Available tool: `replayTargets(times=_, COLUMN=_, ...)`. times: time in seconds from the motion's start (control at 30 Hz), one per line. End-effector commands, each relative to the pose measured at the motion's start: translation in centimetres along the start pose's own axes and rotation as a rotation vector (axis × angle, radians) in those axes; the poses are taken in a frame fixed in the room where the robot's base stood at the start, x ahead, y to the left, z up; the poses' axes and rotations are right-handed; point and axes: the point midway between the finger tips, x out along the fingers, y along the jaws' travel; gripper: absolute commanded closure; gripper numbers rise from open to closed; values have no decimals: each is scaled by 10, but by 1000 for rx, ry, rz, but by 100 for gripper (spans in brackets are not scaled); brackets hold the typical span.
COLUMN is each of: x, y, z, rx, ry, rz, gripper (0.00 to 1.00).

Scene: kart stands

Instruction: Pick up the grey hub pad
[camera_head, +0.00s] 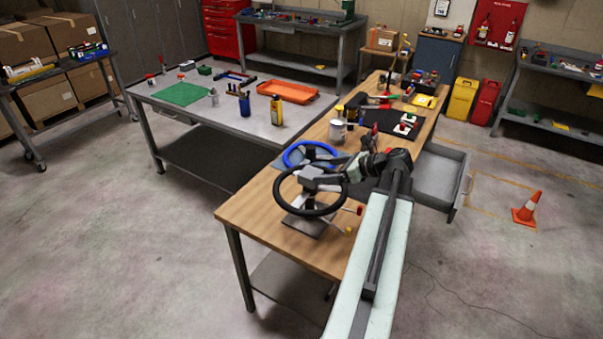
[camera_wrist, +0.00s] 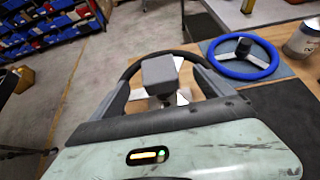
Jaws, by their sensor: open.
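The grey hub pad (camera_wrist: 161,71) is a small block over the middle of a black steering wheel (camera_wrist: 136,66). In the head view the black wheel (camera_head: 281,200) stands on the near part of the wooden bench, and the pad (camera_head: 312,171) shows at its centre. My gripper (camera_wrist: 160,78) is open, with one finger to the left and one to the right of the pad in the wrist view. I cannot tell how far the fingertips reach along it. No contact is visible. My arm comes in from the right in the head view.
A blue steering wheel (camera_wrist: 240,72) is just beyond the black one on the wooden bench (camera_head: 262,214). A paint can (camera_head: 337,131) stands farther back. Coloured knobs on stalks are near the wheel's right side. An open drawer (camera_head: 437,180) juts out at the right.

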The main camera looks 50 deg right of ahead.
Motion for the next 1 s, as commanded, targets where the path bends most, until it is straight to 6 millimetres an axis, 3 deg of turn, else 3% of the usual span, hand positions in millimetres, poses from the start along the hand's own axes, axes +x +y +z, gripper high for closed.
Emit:
replayTargets(times=0.2, x=28, y=3, z=-1, rx=-4, ry=0, rz=8, gripper=9)
replayTargets(times=0.43, x=43, y=5, z=0, rx=-6, ry=0, rz=12, gripper=9)
replayTargets(times=0.67, x=83, y=7, z=-2, rx=-7, ry=0, rz=14, gripper=9)
replayTargets(times=0.9, x=85, y=8, z=1, rx=-7, ry=0, rz=13, gripper=9)
replayTargets(times=1.0, x=85, y=8, z=1, rx=-7, ry=0, rz=13, gripper=37)
